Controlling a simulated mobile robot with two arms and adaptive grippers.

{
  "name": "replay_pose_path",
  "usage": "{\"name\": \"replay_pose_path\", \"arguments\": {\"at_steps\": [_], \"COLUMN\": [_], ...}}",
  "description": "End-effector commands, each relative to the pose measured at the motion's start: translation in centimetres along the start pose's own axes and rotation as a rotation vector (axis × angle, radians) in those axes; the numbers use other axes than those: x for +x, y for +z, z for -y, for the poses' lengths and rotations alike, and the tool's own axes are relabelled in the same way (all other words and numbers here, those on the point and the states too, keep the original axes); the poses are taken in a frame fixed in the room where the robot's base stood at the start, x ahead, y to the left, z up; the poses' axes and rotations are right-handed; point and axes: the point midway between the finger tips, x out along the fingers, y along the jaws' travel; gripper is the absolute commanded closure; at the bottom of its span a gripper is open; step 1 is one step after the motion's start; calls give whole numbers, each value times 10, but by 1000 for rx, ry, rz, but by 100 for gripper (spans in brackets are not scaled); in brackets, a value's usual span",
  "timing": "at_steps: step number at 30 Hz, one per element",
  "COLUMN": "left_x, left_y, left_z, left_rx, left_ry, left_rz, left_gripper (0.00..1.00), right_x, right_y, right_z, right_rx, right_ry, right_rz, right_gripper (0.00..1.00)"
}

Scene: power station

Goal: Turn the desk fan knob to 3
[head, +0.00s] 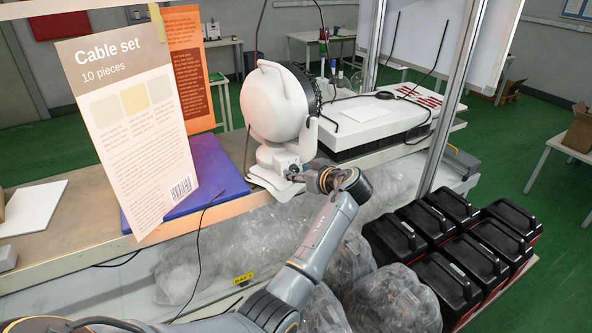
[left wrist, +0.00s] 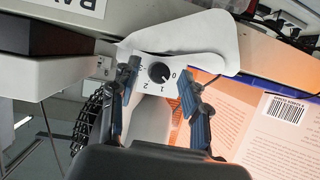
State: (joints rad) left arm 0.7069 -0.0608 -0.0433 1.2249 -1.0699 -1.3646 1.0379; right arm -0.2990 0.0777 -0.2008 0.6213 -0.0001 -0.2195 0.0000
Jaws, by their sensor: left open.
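The knob's pointer setting is hard to make out. My left gripper (head: 292,174) is at the front of the fan's base. In the left wrist view the gripper (left wrist: 160,69) is open, with one finger on each side of the knob and gaps visible between. My right gripper is not in view.
Cable set card (head: 125,120) and orange card (head: 187,65) stand left of the fan, by a blue-purple box (head: 212,172). A white device (head: 385,122) lies behind right. Plastic-wrapped bundles (head: 395,297) and black cases (head: 452,285) sit below, in front.

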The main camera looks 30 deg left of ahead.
Motion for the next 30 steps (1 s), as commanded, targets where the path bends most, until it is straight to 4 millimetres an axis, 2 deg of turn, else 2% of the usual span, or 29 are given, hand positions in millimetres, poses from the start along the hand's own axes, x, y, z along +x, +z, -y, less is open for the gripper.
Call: {"name": "replay_pose_path", "arguments": {"at_steps": [5, 9, 12, 30], "left_x": [0, 0, 0, 1], "left_y": [0, 0, 0, 0], "left_z": [0, 0, 0, 0], "left_rx": [0, 0, 0, 13], "left_ry": [0, 0, 0, -6], "left_rz": [0, 0, 0, -2], "left_gripper": [56, 84, 100, 100], "right_x": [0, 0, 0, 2], "right_y": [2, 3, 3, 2], "right_z": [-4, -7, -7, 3], "right_rx": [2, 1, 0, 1], "right_ry": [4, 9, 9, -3], "right_rz": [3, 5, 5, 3], "right_gripper": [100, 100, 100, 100]}}
